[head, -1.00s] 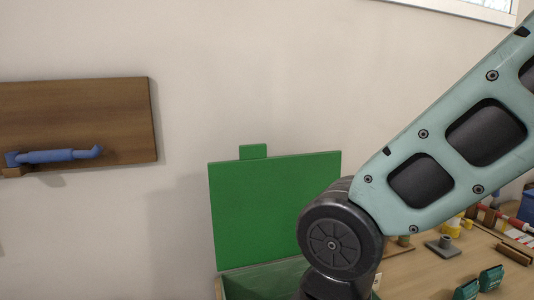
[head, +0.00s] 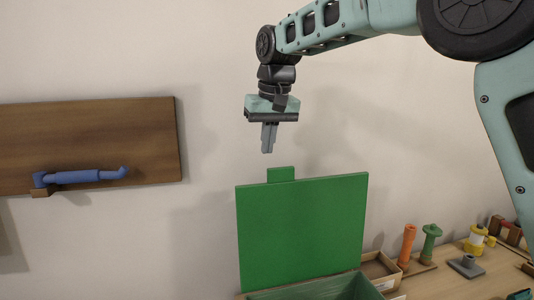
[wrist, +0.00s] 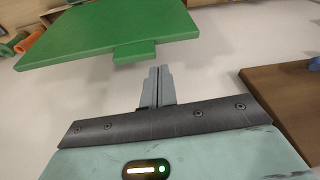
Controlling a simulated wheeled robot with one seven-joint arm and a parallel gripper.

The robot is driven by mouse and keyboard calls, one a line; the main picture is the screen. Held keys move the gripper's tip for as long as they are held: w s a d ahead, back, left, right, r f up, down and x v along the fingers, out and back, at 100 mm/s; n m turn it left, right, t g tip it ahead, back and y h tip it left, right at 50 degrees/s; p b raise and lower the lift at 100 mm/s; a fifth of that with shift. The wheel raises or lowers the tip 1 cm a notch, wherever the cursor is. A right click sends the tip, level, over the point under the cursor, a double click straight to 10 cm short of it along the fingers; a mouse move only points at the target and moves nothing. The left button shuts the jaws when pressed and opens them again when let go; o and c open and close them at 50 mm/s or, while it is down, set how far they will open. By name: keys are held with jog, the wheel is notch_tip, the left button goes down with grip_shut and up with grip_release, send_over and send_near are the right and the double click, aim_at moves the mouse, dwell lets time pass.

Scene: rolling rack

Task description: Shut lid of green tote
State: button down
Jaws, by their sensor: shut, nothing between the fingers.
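The green tote (head: 318,291) stands at the bottom of the head view, with only its upper part in the picture. Its green lid (head: 302,232) stands open, upright at the back, with a small tab (head: 281,174) on its top edge. The lid (wrist: 110,30) and its tab (wrist: 134,52) also show in the wrist view. My gripper (head: 268,150) is shut and empty, pointing down, above the lid's top edge and slightly left of the tab in the head view. It appears apart from the lid. In the wrist view my fingertips (wrist: 160,70) show just below the tab.
A wooden wall board (head: 90,145) with a blue handle-like tool (head: 85,177) is at the left. Right of the tote are a cardboard box (head: 380,270), an orange peg (head: 407,244), a green peg (head: 430,242) and other small items on the wooden surface. The wall is close behind.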

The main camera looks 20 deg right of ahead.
jog(key=w+d+r+m, duration=0.1)
jog(key=w+d+r, duration=0.1)
jog(key=w+r, duration=0.2)
notch_tip(320, 180, down, 10)
jog(key=s+p, duration=0.1)
jog(key=p, duration=0.3)
jog(key=shift+s+r+h, duration=0.15)
jog(key=shift+r+h, duration=0.05)
jog(key=shift+h, duration=0.1)
jog(key=shift+s+d+t, duration=0.1)
jog(key=shift+t, duration=0.2)
